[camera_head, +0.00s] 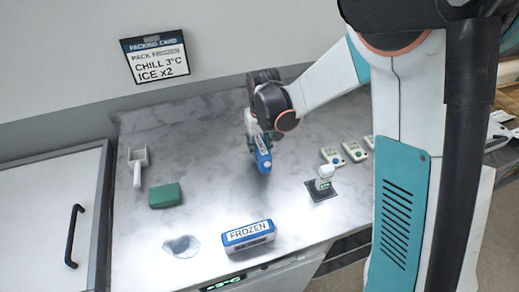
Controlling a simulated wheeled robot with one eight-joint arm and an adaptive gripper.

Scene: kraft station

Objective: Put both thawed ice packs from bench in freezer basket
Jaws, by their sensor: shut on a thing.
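My gripper (262,140) is above the bench (215,180) near its middle, shut on a blue and white ice pack (264,160). The held pack is tilted with its long side roughly upright; its label is too small to read, and I cannot tell whether it touches the bench. A second blue and white ice pack (249,236), labelled FROZEN, is at the bench's front edge, apart from my gripper. No freezer basket shows.
A clear puddle (182,246) lies left of the FROZEN pack. A white lid (45,220) with black handle is left.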

